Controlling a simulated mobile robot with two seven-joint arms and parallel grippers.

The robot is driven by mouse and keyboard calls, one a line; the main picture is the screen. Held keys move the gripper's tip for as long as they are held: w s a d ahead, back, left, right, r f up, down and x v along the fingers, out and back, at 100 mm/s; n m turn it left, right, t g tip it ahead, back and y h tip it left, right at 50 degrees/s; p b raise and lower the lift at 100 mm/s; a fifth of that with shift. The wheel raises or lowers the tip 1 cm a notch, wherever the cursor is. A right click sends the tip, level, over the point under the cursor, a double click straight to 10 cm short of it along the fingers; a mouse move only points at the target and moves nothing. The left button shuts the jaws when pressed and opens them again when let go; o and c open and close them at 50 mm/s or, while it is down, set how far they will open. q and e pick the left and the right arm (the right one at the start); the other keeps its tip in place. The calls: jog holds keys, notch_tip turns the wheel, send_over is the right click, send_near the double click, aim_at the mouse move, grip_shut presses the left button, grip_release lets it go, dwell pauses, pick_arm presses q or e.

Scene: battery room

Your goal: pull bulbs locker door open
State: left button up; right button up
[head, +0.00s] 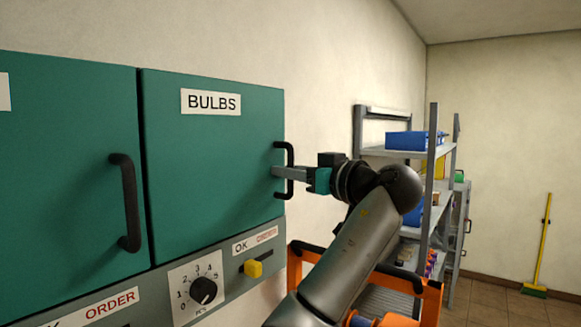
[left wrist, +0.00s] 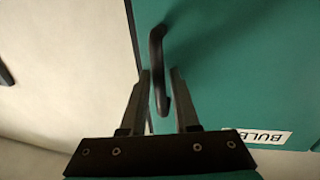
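The teal bulbs locker door (head: 205,150) with its white "BULBS" label looks shut in the head view. Its dark vertical bar handle (head: 290,154) is at the right edge. My left gripper (head: 279,172) reaches the handle from the right, its fingers across the bar's middle. In the left wrist view the handle (left wrist: 158,50) runs down between the fingertips (left wrist: 160,73) of my left gripper, which stand apart with gaps beside the bar. The door (left wrist: 235,60) fills the right of that view. My right gripper is not in view.
A neighbouring teal door with a black handle (head: 126,203) is on the left. An orange-framed cart (head: 432,300) and a grey shelf rack (head: 433,190) stand to the right.

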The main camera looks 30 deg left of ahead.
pick_arm(q)
grip_shut()
dwell(1.4)
